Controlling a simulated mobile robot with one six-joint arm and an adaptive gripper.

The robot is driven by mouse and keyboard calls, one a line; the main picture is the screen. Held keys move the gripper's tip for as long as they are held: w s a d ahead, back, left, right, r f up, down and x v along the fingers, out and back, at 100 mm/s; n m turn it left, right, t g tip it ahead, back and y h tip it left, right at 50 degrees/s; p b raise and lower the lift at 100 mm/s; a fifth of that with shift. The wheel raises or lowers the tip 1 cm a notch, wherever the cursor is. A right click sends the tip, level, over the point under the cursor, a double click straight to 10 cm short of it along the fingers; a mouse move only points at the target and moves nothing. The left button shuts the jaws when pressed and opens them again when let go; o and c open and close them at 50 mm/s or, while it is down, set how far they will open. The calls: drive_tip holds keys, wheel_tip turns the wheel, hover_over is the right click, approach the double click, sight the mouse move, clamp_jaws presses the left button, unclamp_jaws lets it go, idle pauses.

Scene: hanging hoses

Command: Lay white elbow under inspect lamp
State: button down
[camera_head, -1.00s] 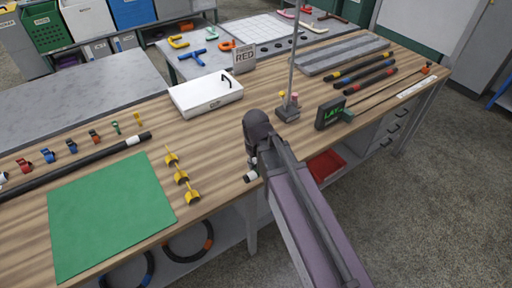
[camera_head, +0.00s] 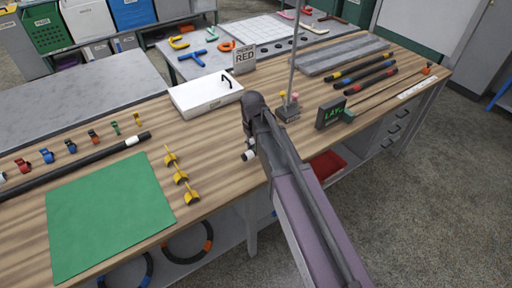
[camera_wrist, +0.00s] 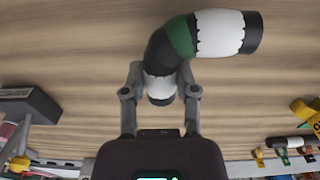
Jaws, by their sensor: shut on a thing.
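The white elbow (camera_wrist: 220,33) is a bent black hose with a wide white band, a green band and a second white band near its lower end. My gripper (camera_wrist: 160,92) is shut on that lower end in the wrist view, one finger on each side. In the head view, the elbow shows only as a small white and black end (camera_head: 248,155) beside my gripper, mostly hidden by my arm. A stand with a dark base (camera_head: 288,112) and a thin upright pole is behind and right of my gripper. The lamp's head is not clearly in view.
A dark display with green "LAY" text (camera_head: 331,112) stands right of the pole. A white case (camera_head: 205,94) sits behind my gripper. Yellow clips (camera_head: 181,176) and a green mat (camera_head: 110,215) lie to the left. Bare wood is between the clips and my arm.

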sight(253, 147)
drive_tip(key=shift+w, duration=0.1)
drive_tip(key=shift+w, duration=0.25)
drive_tip(key=shift+w+a+f+b, duration=0.1)
drive_tip(key=shift+w+f+b, duration=0.25)
drive_tip(key=shift+f+b, duration=1.5)
drive_tip(key=shift+f, duration=0.2)
drive_tip(key=shift+c, duration=1.9)
unclamp_jaws()
drive_tip(key=shift+r, duration=0.1)
drive_tip(key=shift+r, duration=0.1)
wheel_tip(253, 147, up, 12)
drive_tip(key=p, duration=1.2)
drive_tip(key=shift+s, duration=0.15)
